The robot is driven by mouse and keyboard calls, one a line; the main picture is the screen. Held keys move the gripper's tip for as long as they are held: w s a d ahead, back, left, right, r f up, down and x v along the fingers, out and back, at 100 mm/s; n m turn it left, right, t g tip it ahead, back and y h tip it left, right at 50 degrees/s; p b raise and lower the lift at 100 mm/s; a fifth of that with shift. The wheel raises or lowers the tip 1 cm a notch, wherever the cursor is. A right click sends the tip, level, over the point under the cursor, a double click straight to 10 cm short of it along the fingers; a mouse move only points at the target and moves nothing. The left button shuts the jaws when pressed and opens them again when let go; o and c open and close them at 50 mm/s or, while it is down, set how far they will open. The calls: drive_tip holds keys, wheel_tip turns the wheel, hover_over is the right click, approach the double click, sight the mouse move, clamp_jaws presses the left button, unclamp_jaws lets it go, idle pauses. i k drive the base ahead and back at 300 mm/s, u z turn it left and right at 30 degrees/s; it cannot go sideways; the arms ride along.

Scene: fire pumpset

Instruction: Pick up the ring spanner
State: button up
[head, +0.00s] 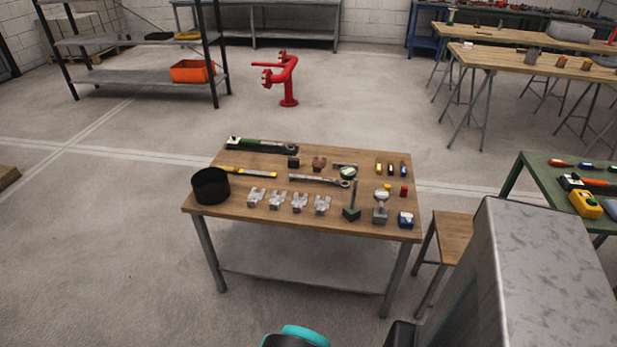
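A long silver spanner (318,180), which looks like the ring spanner, lies flat across the middle of the wooden-topped table (235,203). One end lies near the table's centre, and its larger end is at the right, close to a round gauge (348,172). Both ends are too small to make out in detail. My gripper is not in view. Only a teal and dark part of my arm shows at the bottom edge, well in front of the table.
Around the spanner are several silver clamp-like parts (299,202), a dark block (293,162), gauges on stands (380,207) and a black round container (211,186). A green-handled tool (262,145) lies behind. A wooden stool (455,237) stands at the table's right.

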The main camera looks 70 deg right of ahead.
sight(291, 176)
drive_tip(key=z, duration=0.45)
drive_tip(key=i, duration=0.95)
drive_tip(key=z, duration=0.5)
